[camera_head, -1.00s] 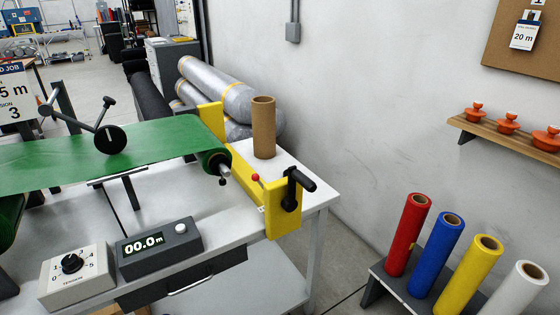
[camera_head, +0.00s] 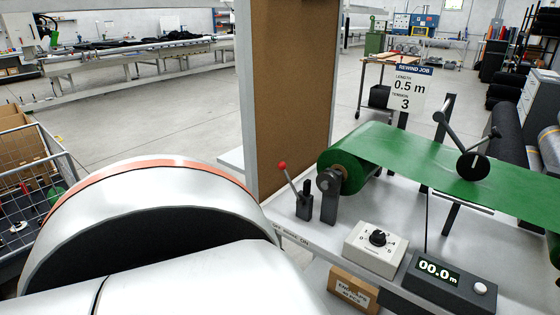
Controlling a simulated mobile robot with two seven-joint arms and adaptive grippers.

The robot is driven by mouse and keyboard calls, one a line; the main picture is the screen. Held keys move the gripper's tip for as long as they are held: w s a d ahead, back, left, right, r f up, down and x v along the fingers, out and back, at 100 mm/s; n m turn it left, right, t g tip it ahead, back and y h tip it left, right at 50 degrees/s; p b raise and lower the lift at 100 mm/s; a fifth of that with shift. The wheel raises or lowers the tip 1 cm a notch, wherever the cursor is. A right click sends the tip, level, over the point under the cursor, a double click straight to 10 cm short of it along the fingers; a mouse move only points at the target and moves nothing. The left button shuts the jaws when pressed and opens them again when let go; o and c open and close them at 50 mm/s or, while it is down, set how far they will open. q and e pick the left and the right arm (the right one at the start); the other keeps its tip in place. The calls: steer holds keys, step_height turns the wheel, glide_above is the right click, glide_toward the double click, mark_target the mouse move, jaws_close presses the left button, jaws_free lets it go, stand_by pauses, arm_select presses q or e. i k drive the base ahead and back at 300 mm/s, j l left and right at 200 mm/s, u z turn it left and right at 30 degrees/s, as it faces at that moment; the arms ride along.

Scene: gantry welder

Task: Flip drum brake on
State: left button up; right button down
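The brake lever (camera_head: 290,182) has a thin shaft with a red knob on top and a dark base on the white bench. It leans to the left. A label strip (camera_head: 290,235) on the bench edge in front of it is small; it seems to carry the words brake and on. Just right of the lever, a dark bracket (camera_head: 328,195) holds the end of the drum, a roll of green sheet (camera_head: 350,172). My own white arm with an orange band fills the lower left, apart from the lever in the picture. Neither gripper shows.
A tension dial box (camera_head: 372,250) and a counter reading 00.0 m (camera_head: 447,280) stand on the bench right of the lever. A brown board panel (camera_head: 292,90) rises behind it. A rewind job sign (camera_head: 408,90) reads 0.5 m, tension 3. A wire cage (camera_head: 35,180) stands far left.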

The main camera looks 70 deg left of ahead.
mark_target(300, 202)
steer(key=k+j+u, duration=0.1)
steer(key=u, duration=1.8)
steer(key=l+z, duration=0.1)
steer(key=z, duration=0.2)
